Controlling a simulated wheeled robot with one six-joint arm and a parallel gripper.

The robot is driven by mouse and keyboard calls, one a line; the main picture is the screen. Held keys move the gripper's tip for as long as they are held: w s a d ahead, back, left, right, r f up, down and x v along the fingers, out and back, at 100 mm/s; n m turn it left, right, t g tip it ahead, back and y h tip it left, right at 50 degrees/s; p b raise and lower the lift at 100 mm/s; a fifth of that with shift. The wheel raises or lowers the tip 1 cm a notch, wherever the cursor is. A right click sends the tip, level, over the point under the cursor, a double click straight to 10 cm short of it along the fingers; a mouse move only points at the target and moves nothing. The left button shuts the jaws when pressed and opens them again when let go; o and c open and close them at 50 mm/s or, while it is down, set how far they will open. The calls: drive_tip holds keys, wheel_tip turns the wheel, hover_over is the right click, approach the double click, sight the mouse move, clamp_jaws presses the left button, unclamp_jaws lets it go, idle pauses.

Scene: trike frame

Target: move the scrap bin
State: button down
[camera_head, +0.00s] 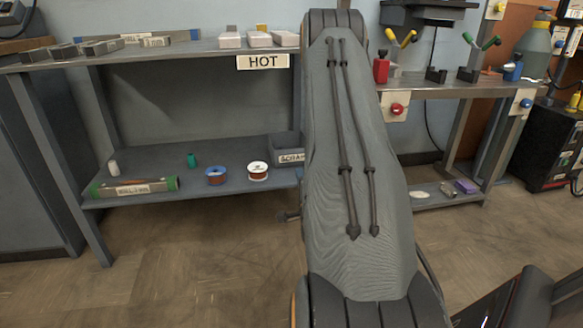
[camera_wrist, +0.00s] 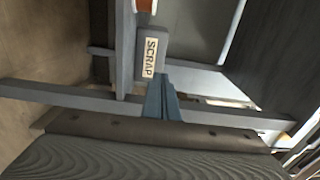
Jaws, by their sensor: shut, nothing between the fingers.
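The scrap bin (camera_head: 284,146) is a small grey box with a pale SCRAP label. It sits at the right end of the lower shelf under the left bench, its right side hidden behind my arm. In the wrist view the bin (camera_wrist: 151,37) is near the top centre, its label turned sideways. My gripper (camera_wrist: 158,78) shows there as blue-grey fingers, shut and empty, with tips by the bin's near edge. I cannot tell whether they touch it. In the head view my arm hides the gripper.
The lower shelf (camera_head: 133,158) also holds a red-brown spool (camera_head: 258,171), a blue spool (camera_head: 215,175), a green piece (camera_head: 191,160) and a labelled tray (camera_head: 135,188). Bench legs (camera_head: 62,160) frame it. A HOT sign (camera_head: 263,62) hangs above. The floor in front is clear.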

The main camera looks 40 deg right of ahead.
drive_tip(key=b, duration=0.9)
approach(292, 151)
drive_tip(key=x, duration=0.6)
drive_tip(key=shift+w+f, duration=0.1)
drive_tip(key=shift+w, duration=0.15)
drive_tip(key=shift+p, duration=0.3)
